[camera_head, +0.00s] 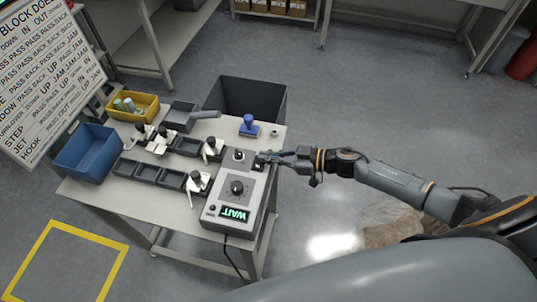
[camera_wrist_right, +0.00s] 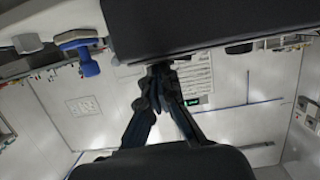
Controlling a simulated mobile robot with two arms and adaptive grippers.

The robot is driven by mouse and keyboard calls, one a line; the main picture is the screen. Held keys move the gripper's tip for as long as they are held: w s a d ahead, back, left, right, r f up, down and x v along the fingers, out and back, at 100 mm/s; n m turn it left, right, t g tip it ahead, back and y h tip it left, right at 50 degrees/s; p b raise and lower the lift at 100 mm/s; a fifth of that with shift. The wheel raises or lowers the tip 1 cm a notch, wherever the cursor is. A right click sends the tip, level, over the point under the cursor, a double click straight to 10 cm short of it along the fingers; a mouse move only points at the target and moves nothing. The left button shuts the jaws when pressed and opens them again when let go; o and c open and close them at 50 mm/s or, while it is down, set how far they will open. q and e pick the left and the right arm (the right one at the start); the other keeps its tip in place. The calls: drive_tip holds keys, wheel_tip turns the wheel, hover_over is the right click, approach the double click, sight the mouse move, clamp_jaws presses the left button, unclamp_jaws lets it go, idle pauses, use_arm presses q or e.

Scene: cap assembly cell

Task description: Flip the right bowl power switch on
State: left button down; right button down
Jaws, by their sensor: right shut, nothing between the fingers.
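A grey control box (camera_head: 222,210) sits at the right edge of the table, with a black dial (camera_head: 237,188) and a lit green display reading WAIT (camera_head: 235,213). At its far end is a small unit with a round knob or toggle (camera_head: 239,155) and a dark part (camera_head: 258,166); which is the power switch I cannot tell. My right gripper (camera_head: 263,156) is shut and empty, its tips at this far end; touching or apart is unclear. In the wrist view the right gripper's (camera_wrist_right: 160,72) fingertips meet beside a large dark block (camera_wrist_right: 200,25). My left gripper is out of view.
A blue-topped piece (camera_head: 250,125) stands beyond the box, also in the wrist view (camera_wrist_right: 80,48). Black trays (camera_head: 172,178), several white-and-black fixtures (camera_head: 198,184), a blue bin (camera_head: 68,160) and a yellow bin (camera_head: 150,98) fill the table. A dark open bin (camera_head: 283,108) stands behind.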

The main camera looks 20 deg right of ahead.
drive_tip(key=v, duration=1.2)
drive_tip(key=w+d+f+m+t+h, duration=0.1)
drive_tip(key=d+f+m+t+h, duration=0.35)
drive_tip(key=f, duration=1.05)
drive_tip(key=s+d+f+m+g+h, duration=0.25)
drive_tip(key=s+f, duration=0.25)
drive_tip(key=f, duration=0.3)
drive_tip(key=s+d+f+m+g+h, duration=0.1)
drive_tip(key=s+d+f+g+h, duration=0.1)
drive_tip(key=s+f+h, duration=0.45)
drive_tip(key=s+a+f+g, duration=0.4)
drive_tip(key=s+a+f, duration=0.2)
drive_tip(key=s, duration=0.6)
drive_tip(key=s+a+f+m+g+y, duration=0.1)
drive_tip(key=s+a+f+g, duration=0.2)
drive_tip(key=s+a+f, duration=0.3)
drive_tip(key=s+f+b, duration=0.1)
drive_tip(key=s+f, duration=0.3)
drive_tip(key=s, duration=0.3)
drive_tip(key=shift+g, duration=0.4)
